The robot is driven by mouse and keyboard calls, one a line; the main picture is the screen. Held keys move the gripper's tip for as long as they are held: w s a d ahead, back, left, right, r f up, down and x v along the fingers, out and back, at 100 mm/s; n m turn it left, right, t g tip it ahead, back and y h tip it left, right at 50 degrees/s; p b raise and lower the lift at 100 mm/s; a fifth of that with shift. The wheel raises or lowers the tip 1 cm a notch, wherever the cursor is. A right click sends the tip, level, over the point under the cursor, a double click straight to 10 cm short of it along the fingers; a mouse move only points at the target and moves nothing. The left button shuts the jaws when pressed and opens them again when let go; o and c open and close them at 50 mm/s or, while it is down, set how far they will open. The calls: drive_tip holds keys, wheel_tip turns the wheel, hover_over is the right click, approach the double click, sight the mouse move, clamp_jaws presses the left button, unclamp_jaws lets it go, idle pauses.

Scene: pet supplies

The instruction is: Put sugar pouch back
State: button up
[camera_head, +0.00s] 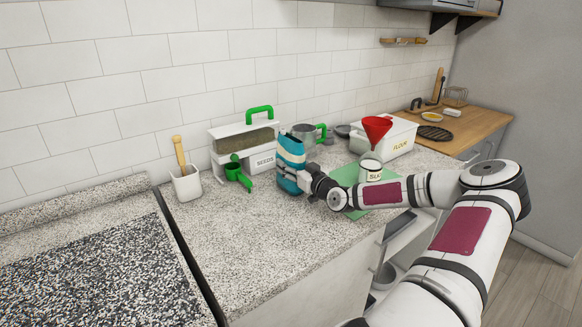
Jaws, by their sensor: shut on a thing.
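The sugar pouch appears to be the blue pouch (291,154) with pale bands, upright over the speckled counter in front of the wall; I cannot read its label. My gripper (299,178) is shut on the lower part of the pouch from the right. The fingers hide part of its lower right side. Whether its base touches the counter is hard to tell.
A seeds dispenser (240,140) with green handle and a green scoop (237,172) stand left of the pouch. Behind are a grey jug (303,134) and a flour bin (398,136). A red funnel (376,128) sits over a white jar (370,170) on a green mat (347,176). The front-left counter is clear.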

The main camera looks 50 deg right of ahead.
drive_tip(key=shift+f, duration=0.15)
drive_tip(key=shift+f, duration=0.1)
drive_tip(key=o, duration=1.3)
drive_tip(key=v, duration=1.2)
drive_tip(key=shift+p, duration=0.35)
